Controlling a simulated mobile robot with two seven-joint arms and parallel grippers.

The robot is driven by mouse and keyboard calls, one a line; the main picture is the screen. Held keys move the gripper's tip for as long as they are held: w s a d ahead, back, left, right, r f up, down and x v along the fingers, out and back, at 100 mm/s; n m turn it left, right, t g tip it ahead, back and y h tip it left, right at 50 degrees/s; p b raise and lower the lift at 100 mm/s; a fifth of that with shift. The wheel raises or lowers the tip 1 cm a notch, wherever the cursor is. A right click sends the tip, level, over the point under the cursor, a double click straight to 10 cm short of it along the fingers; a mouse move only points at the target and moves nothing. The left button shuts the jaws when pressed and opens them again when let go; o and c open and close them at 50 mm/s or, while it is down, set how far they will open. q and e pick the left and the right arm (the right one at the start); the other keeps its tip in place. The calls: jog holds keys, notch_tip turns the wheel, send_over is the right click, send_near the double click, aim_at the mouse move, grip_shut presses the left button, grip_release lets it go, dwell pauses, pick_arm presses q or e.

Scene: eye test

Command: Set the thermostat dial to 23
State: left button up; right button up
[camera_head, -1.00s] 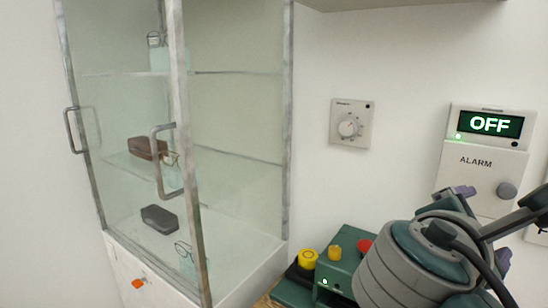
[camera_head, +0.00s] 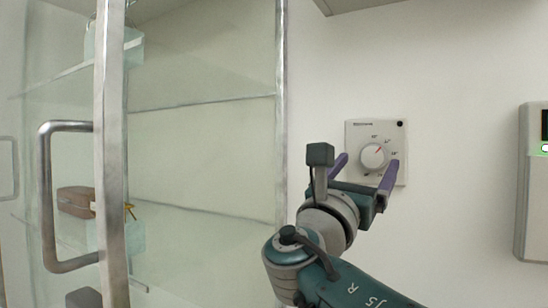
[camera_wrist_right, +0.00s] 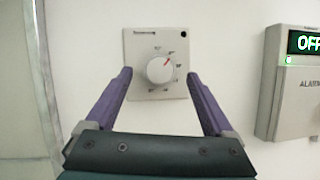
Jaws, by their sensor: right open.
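The thermostat is a square pale plate (camera_head: 357,132) on the white wall, with a round white dial (camera_head: 373,156) in its middle. A red pointer mark on the dial faces the upper right; the small numbers around it are too blurred to read surely. My right gripper (camera_head: 368,162) is open, with its purple fingers pointing at the thermostat. In the right wrist view, the dial (camera_wrist_right: 160,69) shows between the two open fingertips (camera_wrist_right: 158,73), apart from both. Whether the fingertips reach the depth of the dial is not clear. My left gripper is not in view.
A glass cabinet (camera_head: 200,160) with metal handles (camera_head: 50,200) stands to the left, holding a brown case (camera_head: 75,201). An alarm panel (camera_wrist_right: 288,95) with a lit "OFF" display is on the wall to the right. The wall around the thermostat is clear.

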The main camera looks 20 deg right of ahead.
aim_at(372, 155)
jog(key=shift+x, duration=1.5)
